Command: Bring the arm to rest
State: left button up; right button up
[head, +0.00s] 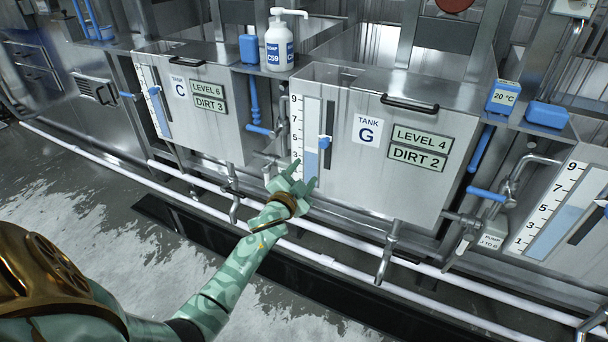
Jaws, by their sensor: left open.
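My left arm comes in from the lower left, green-patterned with a brass ring at the wrist. My left gripper (299,174) is at its end, open, with its fingers spread and nothing seen between them. It is in front of the lower part of the level gauge (311,135) on tank G (335,179). I cannot tell whether the fingertips touch the tank. My right gripper is not in view.
Tank C (206,137) stands left of tank G, with blue-handled valves and pipes between them. A soap bottle (279,46) stands above. White rails (330,262) run low along the tanks. The wet floor (125,220) in front is open.

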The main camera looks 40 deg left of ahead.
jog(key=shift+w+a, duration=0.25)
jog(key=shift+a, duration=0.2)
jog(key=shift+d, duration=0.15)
